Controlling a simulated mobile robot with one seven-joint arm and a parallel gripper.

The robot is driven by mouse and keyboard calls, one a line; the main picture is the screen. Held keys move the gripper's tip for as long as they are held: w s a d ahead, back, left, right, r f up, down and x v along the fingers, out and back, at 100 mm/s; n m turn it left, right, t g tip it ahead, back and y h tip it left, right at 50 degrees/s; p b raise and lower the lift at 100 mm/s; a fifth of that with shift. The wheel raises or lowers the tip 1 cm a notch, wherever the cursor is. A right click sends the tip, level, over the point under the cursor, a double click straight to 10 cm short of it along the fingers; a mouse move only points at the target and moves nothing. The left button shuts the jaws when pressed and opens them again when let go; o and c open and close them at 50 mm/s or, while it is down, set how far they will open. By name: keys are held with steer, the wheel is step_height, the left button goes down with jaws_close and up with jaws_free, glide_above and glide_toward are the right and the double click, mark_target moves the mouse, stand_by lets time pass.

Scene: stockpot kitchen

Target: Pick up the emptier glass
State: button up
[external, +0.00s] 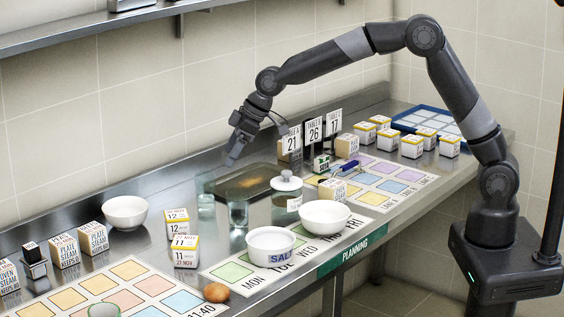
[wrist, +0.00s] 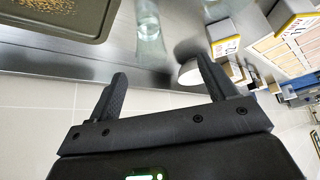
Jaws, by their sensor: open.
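My gripper (external: 231,160) hangs open and empty above the back of the steel counter, near the left end of a dark tray. In the wrist view its two dark fingers (wrist: 162,70) are spread apart. A clear glass (external: 238,214) stands in front of the tray, with a pale tint low in it. Another faint clear glass shape (external: 206,205) stands to its left, nearer the wall. One glass (wrist: 148,27) shows in the wrist view beyond the fingers, apart from them. I cannot tell the level in either glass.
The dark tray (external: 214,189) has brownish contents. A white bowl (external: 125,212) stands left, and a SALT bowl (external: 271,246) and another bowl (external: 325,216) stand in front. Labelled boxes (external: 185,250) are left of the glasses. Number signs (external: 314,132) stand behind, to the right.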

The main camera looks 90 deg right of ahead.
mark_target(202, 190)
steer(key=w+f, duration=0.1)
steer(key=f, duration=0.1)
steer(key=w+d+f, duration=0.1)
steer(key=w+f, duration=0.1)
steer(key=w+d+f, duration=0.1)
steer(key=w+f, duration=0.1)
steer(key=f, duration=0.1)
steer(key=shift+d+f, duration=0.1)
steer(key=shift+d, duration=0.05)
steer(key=shift+w+x, duration=0.25)
steer(key=shift+x, duration=2.7)
steer(key=shift+c, duration=0.4)
steer(key=c, duration=1)
steer(key=shift+c, duration=0.6)
steer(key=shift+r, duration=0.45)
